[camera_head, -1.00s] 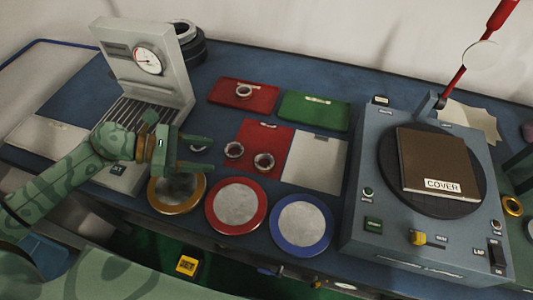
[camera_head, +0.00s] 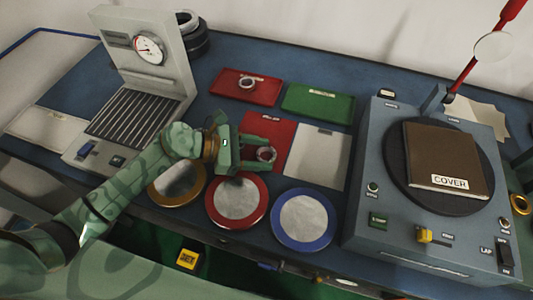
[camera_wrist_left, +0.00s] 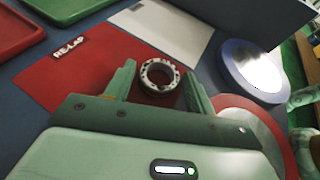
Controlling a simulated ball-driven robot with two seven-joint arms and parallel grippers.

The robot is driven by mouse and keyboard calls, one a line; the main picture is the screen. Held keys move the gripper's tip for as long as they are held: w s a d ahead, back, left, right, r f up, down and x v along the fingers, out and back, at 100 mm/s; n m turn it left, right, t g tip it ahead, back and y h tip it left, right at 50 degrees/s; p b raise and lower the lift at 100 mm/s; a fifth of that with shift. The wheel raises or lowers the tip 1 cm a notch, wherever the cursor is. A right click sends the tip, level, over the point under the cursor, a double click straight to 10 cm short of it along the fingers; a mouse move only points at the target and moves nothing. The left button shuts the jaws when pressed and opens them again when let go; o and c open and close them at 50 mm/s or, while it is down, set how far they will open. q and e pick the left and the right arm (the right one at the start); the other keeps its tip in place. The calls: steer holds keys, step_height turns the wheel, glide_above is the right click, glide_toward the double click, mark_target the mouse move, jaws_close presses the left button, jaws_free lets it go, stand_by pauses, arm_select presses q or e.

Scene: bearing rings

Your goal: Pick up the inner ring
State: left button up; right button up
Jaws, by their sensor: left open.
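A silver ring (camera_head: 265,154) with dark spots lies on the red mat, and it also shows in the left wrist view (camera_wrist_left: 160,76). I cannot tell from its look whether it is the inner ring. My left gripper (camera_head: 258,152) is open, with its fingers pointing at this ring. In the left wrist view the ring sits between and just beyond the two fingertips (camera_wrist_left: 160,80), with no clear contact. Another ring (camera_head: 247,83) lies in the red tray at the back. My right gripper is not in view.
The RE-LAP red mat (camera_wrist_left: 60,80) lies beside a pale mat (camera_head: 318,158). A green tray (camera_head: 318,103) stands behind. Gold, red and blue rimmed discs (camera_head: 304,219) line the front edge. A lapping machine with a brown cover (camera_head: 446,160) stands right, a gauge stand (camera_head: 150,60) left.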

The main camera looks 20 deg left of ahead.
arm_select(q)
steer(key=c, duration=0.8)
steer(key=shift+o, duration=0.2)
steer(key=shift+r, duration=0.1)
